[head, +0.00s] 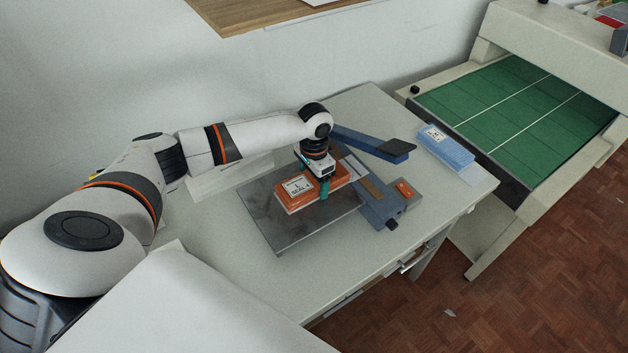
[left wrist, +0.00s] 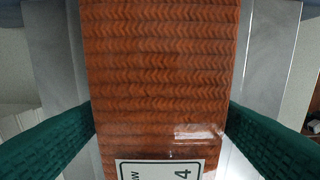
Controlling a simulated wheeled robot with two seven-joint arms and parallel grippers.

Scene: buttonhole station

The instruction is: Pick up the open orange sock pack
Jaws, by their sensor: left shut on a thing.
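The orange sock pack (head: 288,203) lies on or just above the grey metal plate (head: 290,236) in the head view; I cannot tell whether it touches. It has a white label, and its knitted orange surface (left wrist: 160,70) fills the middle of the left wrist view under shiny clear film. My left gripper (head: 313,180) is above the pack, with its teal fingers down its two long sides, shut on it. In the left wrist view the fingers flank the pack left and right. The pack's open end cannot be made out. My right gripper is not in view.
A blue-grey sealer (head: 378,207) with a raised arm (head: 372,143) and an orange button stands right of the pack. A blue pack (head: 445,148) lies at the table's right end. Beyond is a green conveyor (head: 525,105). The table (head: 245,285) is clear in front.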

